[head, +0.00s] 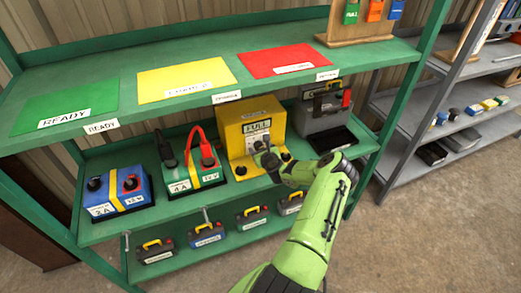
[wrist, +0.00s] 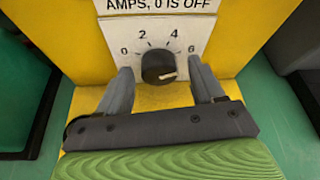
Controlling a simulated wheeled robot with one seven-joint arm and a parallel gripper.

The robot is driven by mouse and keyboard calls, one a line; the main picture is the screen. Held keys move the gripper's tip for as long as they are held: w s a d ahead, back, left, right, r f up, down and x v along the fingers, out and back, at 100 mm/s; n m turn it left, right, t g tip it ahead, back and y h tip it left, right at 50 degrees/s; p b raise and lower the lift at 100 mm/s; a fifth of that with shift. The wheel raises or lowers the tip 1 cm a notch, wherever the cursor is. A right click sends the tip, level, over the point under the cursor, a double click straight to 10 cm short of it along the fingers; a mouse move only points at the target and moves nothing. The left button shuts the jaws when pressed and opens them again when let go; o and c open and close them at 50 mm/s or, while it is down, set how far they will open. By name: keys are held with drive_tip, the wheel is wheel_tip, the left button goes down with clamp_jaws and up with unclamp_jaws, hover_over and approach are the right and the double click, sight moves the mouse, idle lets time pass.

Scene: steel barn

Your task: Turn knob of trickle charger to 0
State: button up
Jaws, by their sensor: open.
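The yellow trickle charger (head: 236,147) stands on the middle shelf and fills most of the wrist view (wrist: 240,30). Its round black knob (wrist: 157,62) sits on a white dial plate (wrist: 112,36) marked 0, 2, 4, 6, under a sign reading "AMPS, 0 IS OFF". The knob's white mark points right, slightly below the 6; the 0 is at the left. My gripper (wrist: 160,70) is open, with one grey finger on each side of the knob and gaps visible between. In the head view, my gripper (head: 266,155) is at the charger's front and hides the knob.
A green-red charger (head: 192,176) and a blue one (head: 118,192) stand left of it; a grey unit (head: 320,110) stands right. The green upper shelf (head: 130,65) overhangs them. Several small batteries (head: 206,235) line the lower shelf.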

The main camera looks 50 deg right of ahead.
drive_tip(key=c, duration=1.1)
drive_tip(key=shift+o, duration=0.2)
drive_tip(key=n+h, duration=0.1)
drive_tip(key=n, duration=0.1)
drive_tip(key=shift+w+a+f+n+g+h, duration=0.1)
drive_tip(key=shift+a+n+g+h, duration=0.05)
drive_tip(key=shift+n+g+h, duration=0.2)
drive_tip(key=n+h+b, duration=0.1)
drive_tip(key=n, duration=0.1)
drive_tip(key=shift+f+n+h+b, duration=0.15)
drive_tip(key=shift+n+h+b, duration=0.2)
drive_tip(key=shift+b, duration=0.05)
drive_tip(key=n+h+b, duration=0.1)
drive_tip(key=n+b, duration=0.1)
drive_tip(key=n+h+b, duration=0.1)
drive_tip(key=n+b, duration=0.1)
drive_tip(key=shift+w+a+f+b, duration=0.1)
drive_tip(key=shift+f+b, duration=0.1)
drive_tip(key=shift+b, duration=0.1)
drive_tip(key=n+h+b, duration=0.1)
drive_tip(key=n+b, duration=0.1)
drive_tip(key=b, duration=0.1)
drive_tip(key=shift+n, duration=0.3)
drive_tip(key=shift+r, duration=0.1)
